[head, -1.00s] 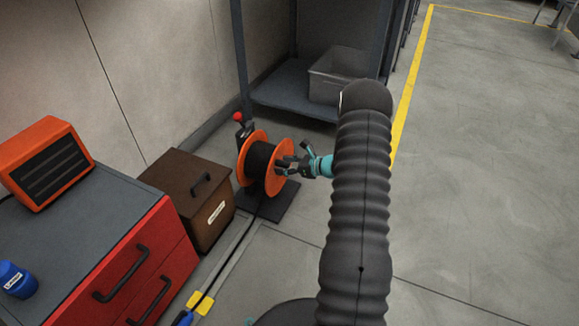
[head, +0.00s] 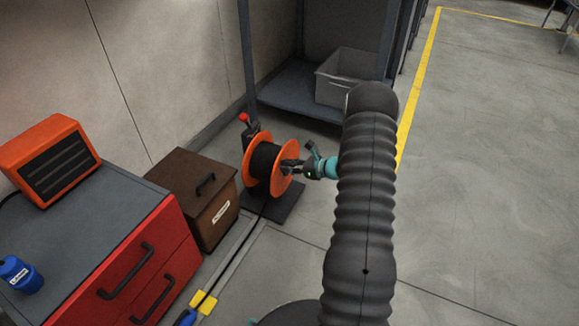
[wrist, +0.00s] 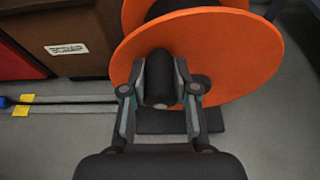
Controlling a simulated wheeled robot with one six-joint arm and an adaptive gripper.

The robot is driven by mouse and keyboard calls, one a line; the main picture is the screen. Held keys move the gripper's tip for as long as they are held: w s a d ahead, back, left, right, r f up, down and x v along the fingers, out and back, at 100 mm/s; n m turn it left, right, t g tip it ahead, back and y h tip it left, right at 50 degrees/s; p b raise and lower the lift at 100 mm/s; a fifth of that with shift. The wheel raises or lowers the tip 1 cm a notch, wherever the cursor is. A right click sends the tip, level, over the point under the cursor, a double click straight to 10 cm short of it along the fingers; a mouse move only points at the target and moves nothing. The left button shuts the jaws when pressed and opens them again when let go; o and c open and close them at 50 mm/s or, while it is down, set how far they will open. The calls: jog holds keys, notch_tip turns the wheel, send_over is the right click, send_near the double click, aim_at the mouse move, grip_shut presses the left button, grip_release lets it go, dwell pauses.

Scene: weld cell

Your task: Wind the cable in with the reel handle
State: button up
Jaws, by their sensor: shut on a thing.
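The cable reel (head: 284,181) has orange flanges and black cable wound on its drum. It stands on a dark base plate on the floor, and it also shows in the wrist view (wrist: 235,55). My gripper (head: 290,167) is at the reel's right flange. In the wrist view my gripper (wrist: 160,95) is shut on the dark reel handle (wrist: 159,78), one finger on each side of it. The cable (wrist: 80,103) runs along the floor from the reel, with a blue end (head: 186,318) near the yellow pieces.
A brown box (head: 190,205) stands left of the reel, beside a red drawer cabinet (head: 150,265) carrying an orange heater (head: 45,160). A shelf (head: 295,88) with a grey bin (head: 340,90) stands behind. The floor to the right is open.

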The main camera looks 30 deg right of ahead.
aim_at(276, 183)
jog(key=shift+s+a+f+b, duration=0.4)
jog(key=shift+a+f+b, duration=0.15)
jog(key=shift+f, duration=0.1)
jog(key=shift+s+a+f+b, duration=0.4)
jog(key=shift+a+f+b, duration=0.1)
jog(key=shift+f, duration=0.15)
jog(key=shift+s+a+f+b, duration=0.15)
jog(key=shift+f+b, duration=0.65)
jog(key=shift+f, duration=0.05)
jog(key=shift+s+a+f, duration=0.15)
jog(key=shift+f, duration=0.2)
jog(key=shift+s+a+f, duration=0.1)
jog(key=shift+f, duration=0.25)
jog(key=shift+f, duration=1.7)
